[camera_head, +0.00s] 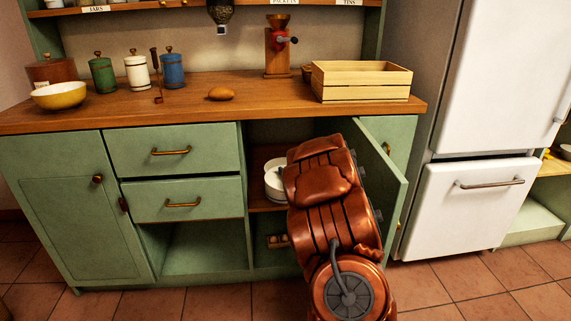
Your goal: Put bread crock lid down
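My copper-coloured arm reaches toward the open cupboard below the counter, and its end is hidden behind its own links, so I cannot see my gripper or anything in it. A reddish-brown lidded crock (52,72) with a knob on top stands at the counter's left end, partly behind a yellow bowl (59,95). I cannot tell whether it is the bread crock. White round ware (273,182) sits on the cupboard shelf, partly covered by my arm. I cannot make out a separate lid. A brown loaf-like item (221,94) lies on the counter.
The open green cupboard door (388,185) stands just right of my arm. Green, white and blue canisters (136,72), a red grinder (278,48) and a wooden crate (361,84) stand on the counter (260,108). The counter's front middle is clear. A white fridge (470,205) stands right.

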